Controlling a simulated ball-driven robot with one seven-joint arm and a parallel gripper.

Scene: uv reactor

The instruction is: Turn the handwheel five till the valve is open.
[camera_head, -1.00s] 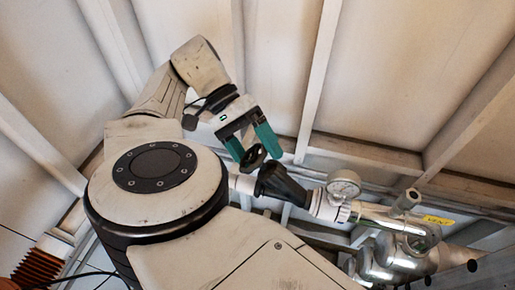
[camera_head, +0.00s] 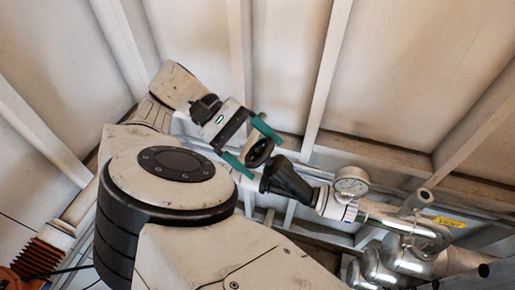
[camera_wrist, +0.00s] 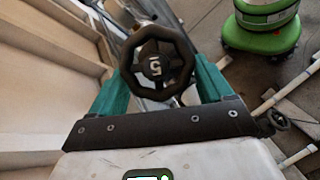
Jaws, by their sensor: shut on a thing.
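The handwheel five (camera_wrist: 157,63) is a black wheel with a "5" on its hub, and it fills the upper middle of the wrist view. In the head view the same dark wheel (camera_head: 258,153) sits at the end of a pipe assembly. My gripper (camera_head: 256,148) has green fingers, one on each side of the wheel, and is shut on its rim. In the wrist view the fingers (camera_wrist: 158,85) flank the wheel left and right. How far the valve is turned cannot be told.
A black conical fitting (camera_head: 286,181) and a round gauge (camera_head: 351,181) lie right of the wheel. A yellow label (camera_head: 449,222) marks a pipe further right. A green machine (camera_wrist: 262,22) stands on the floor. Another small wheel (camera_wrist: 278,119) is at right.

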